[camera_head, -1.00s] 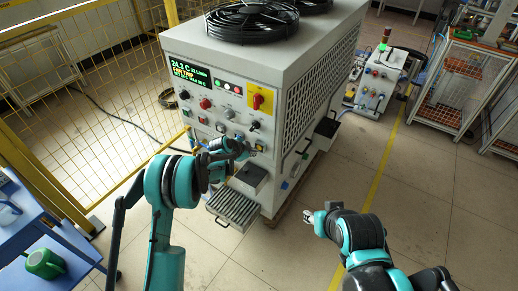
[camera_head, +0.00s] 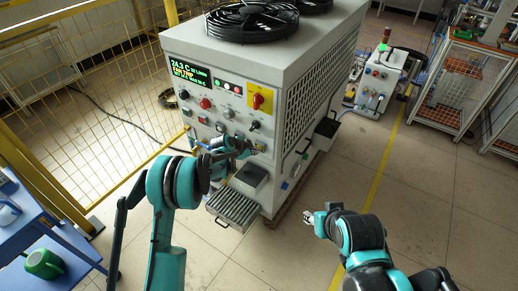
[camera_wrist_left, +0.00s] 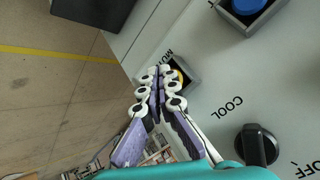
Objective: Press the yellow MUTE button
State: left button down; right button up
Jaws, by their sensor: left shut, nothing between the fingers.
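The yellow MUTE button (camera_wrist_left: 182,77) sits in a grey square frame on the machine's pale panel in the left wrist view. My left gripper (camera_wrist_left: 160,74) is shut and empty. Its fingertips overlap the left part of the button and hide some of the MUTE label; I cannot tell whether they touch it. In the head view my left gripper (camera_head: 252,148) is at the right edge of the machine's front panel, and I cannot make out the button there. My right gripper (camera_head: 312,218) is over the floor right of the machine, too small to read its fingers.
The large cabinet (camera_head: 290,60) has a lit display (camera_head: 188,75), several knobs and buttons, and a red-on-yellow switch (camera_head: 260,98). A black COOL knob (camera_wrist_left: 257,147) and a blue button (camera_wrist_left: 243,4) are near my left fingers. A ribbed tray (camera_head: 232,209) juts out below.

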pick_arm(q)
jog(key=shift+w+d, duration=0.3)
jog(key=shift+w, duration=0.05)
dwell(0.4)
dwell(0.3)
jog(key=shift+s+a+b, duration=0.3)
jog(key=shift+s+a, duration=0.2)
jog(key=shift+s, duration=0.25)
jog(key=shift+s+a, duration=0.1)
jog(key=shift+s+a+b, duration=0.2)
jog(key=shift+s+a, duration=0.5)
jog(key=shift+s, duration=0.3)
jog(key=shift+s+a+b, duration=0.2)
jog(key=shift+s+a, duration=0.5)
jog(key=shift+s, duration=0.25)
jog(key=s+a+b, duration=0.2)
jog(key=s+a, duration=0.4)
jog(key=s, duration=0.3)
jog(key=shift+a, duration=0.25)
